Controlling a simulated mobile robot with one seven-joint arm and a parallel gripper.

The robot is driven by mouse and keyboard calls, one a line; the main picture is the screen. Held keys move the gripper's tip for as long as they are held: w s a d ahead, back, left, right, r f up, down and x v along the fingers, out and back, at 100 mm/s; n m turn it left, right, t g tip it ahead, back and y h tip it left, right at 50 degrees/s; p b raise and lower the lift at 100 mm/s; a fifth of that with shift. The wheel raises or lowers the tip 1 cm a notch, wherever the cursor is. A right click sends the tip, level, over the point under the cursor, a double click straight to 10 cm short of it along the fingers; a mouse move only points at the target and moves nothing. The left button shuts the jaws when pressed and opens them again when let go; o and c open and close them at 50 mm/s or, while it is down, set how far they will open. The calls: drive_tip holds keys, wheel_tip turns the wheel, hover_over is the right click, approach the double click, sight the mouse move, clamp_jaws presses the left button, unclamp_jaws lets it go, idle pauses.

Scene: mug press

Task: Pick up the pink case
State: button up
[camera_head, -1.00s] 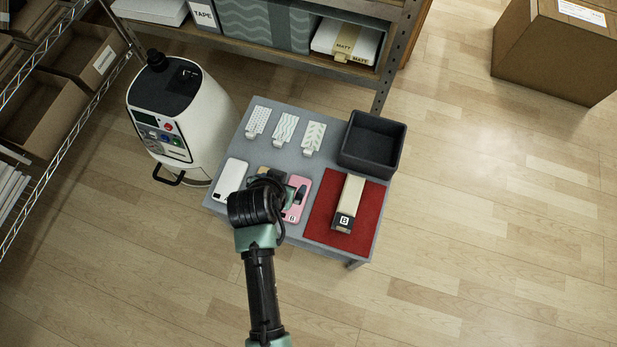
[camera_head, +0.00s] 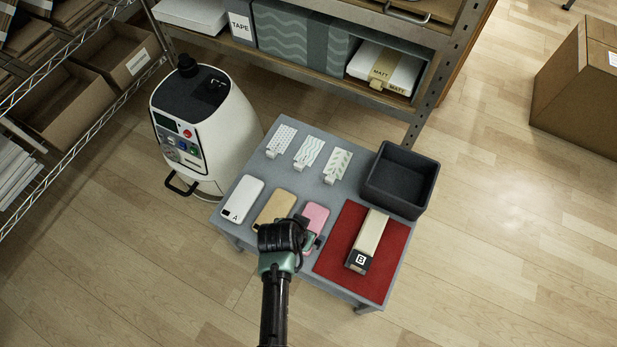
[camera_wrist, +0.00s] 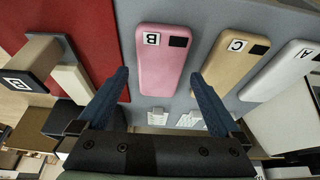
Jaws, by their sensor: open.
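The pink case (camera_head: 318,214) lies flat on the small grey table, right of the tan case, and my gripper partly covers its near end in the head view. In the wrist view the pink case (camera_wrist: 162,62), with a B label and a dark camera window, lies ahead of and between my two fingers. My gripper (camera_wrist: 163,100) is open and empty, with one finger to each side of the pink case's line. In the head view my gripper (camera_head: 308,240) is over the table's near edge by the case. Contact cannot be told.
A tan case (camera_head: 275,207) and a white case (camera_head: 243,199) lie to the left. A red mat (camera_head: 389,269) carries a tan block marked B (camera_head: 368,238). A dark bin (camera_head: 400,180) and patterned strips (camera_head: 309,152) are behind. A white machine (camera_head: 205,130) stands left.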

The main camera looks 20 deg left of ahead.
drive_tip(key=b+x, duration=0.1)
drive_tip(key=x, duration=0.1)
drive_tip(key=shift+w+f, duration=0.1)
drive_tip(key=shift+f, duration=0.15)
drive_tip(key=c, duration=1.2)
drive_tip(key=shift+o, duration=0.2)
drive_tip(key=shift+r, duration=0.15)
